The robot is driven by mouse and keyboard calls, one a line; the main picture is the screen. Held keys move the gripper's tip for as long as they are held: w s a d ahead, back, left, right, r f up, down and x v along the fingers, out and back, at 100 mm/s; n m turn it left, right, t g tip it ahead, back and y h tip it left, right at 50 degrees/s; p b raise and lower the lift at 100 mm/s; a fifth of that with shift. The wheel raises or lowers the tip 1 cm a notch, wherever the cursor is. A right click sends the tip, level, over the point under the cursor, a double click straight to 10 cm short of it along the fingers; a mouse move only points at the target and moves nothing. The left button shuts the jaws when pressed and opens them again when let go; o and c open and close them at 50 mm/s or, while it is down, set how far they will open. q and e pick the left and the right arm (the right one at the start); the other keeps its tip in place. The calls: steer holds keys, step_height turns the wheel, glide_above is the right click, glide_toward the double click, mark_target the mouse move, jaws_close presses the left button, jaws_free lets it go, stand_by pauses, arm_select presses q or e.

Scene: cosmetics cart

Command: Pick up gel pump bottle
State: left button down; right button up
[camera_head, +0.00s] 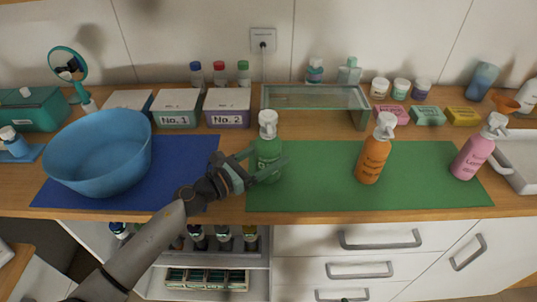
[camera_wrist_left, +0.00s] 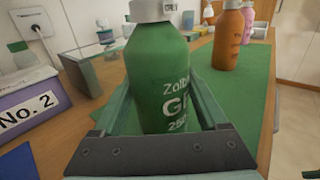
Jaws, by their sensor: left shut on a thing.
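The gel pump bottle (camera_head: 268,150) is green with a white pump top and stands upright at the left end of the green mat (camera_head: 320,185). My left gripper (camera_head: 263,164) reaches it from the left and is shut on its body. In the left wrist view the bottle (camera_wrist_left: 160,72) stands between the two fingers of my left gripper (camera_wrist_left: 160,115), with part of its white lettering showing. I cannot tell whether the bottle's base touches the mat. My right gripper is not in view.
An orange pump bottle (camera_head: 373,158) and a pink pump bottle (camera_head: 472,157) stand to the right. A blue bowl (camera_head: 100,160) sits on the blue mat (camera_head: 190,175) at left. Labelled boxes (camera_head: 227,107) and a glass shelf (camera_head: 315,98) stand behind. The green mat between bottles is clear.

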mark_target(270, 135)
arm_select(q)
steer(key=shift+r, duration=0.2)
steer(key=shift+r, duration=0.25)
step_height(270, 135, up, 2)
steer(key=shift+r+p, duration=0.2)
steer(key=shift+p, duration=0.5)
steer(key=s+r+p, duration=0.1)
steer(key=r, duration=0.1)
steer(key=s+r+p, duration=0.1)
steer(key=s+r, duration=0.1)
steer(key=s+r+p, duration=0.1)
steer(key=r, duration=0.1)
steer(key=shift+s+d, duration=0.1)
steer(key=shift+s, duration=0.2)
steer(key=s+r, duration=0.3)
steer(key=s, duration=0.6)
steer(key=shift+s+r, duration=0.2)
steer(key=shift+r, duration=0.2)
steer(key=shift+f, duration=0.1)
